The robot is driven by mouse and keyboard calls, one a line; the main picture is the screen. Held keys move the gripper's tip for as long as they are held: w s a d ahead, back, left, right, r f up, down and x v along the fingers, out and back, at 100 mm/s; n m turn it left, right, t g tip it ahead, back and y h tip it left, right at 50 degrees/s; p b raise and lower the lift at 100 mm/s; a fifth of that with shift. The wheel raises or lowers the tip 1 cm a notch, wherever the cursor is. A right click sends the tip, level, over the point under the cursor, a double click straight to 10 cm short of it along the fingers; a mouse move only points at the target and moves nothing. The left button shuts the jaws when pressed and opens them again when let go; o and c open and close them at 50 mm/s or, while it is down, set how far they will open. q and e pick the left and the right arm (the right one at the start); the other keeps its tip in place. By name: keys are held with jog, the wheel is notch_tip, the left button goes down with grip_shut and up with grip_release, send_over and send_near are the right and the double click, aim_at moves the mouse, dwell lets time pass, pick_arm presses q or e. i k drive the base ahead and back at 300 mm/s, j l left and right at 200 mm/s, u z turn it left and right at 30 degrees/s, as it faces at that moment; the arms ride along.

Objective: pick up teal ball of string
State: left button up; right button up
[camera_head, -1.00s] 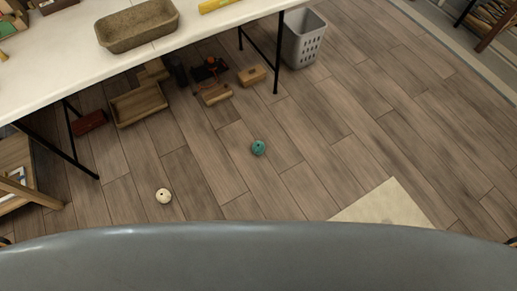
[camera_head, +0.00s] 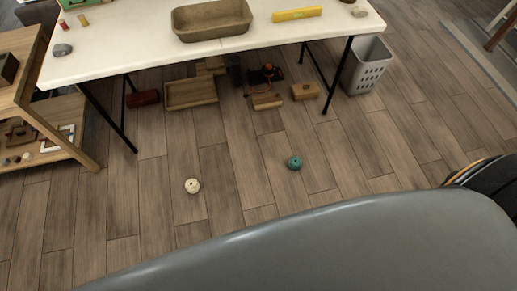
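The teal ball of string (camera_head: 294,162) lies on the wooden floor in front of the white table, right of the picture's middle. A cream ball (camera_head: 192,186) lies on the floor to its left and a little nearer. Nothing touches the teal ball. Neither gripper shows in the head view. Part of my own grey body fills the bottom of the picture, and a dark part with an orange stripe shows at the right edge.
The white table (camera_head: 120,62) stands beyond the balls on dark metal legs. Under it are a wooden tray (camera_head: 190,93), small wooden boxes (camera_head: 305,91) and a dark red object (camera_head: 142,98). A grey basket (camera_head: 367,68) stands right. A wooden shelf (camera_head: 72,150) stands left. Floor around the ball is clear.

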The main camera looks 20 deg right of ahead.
aim_at(295, 163)
jog(key=l+u, duration=0.3)
jog(key=l, duration=0.25)
jog(key=i+l+u, duration=0.1)
jog(key=l+u, duration=0.25)
jog(key=l, duration=0.2)
jog(key=l+u, duration=0.3)
jog(key=l, duration=0.2)
jog(key=k+l+u, duration=0.15)
jog(key=l+u, duration=0.2)
jog(key=l, duration=0.15)
jog(key=k+l+u, duration=0.3)
jog(key=l, duration=0.2)
jog(key=i, duration=0.1)
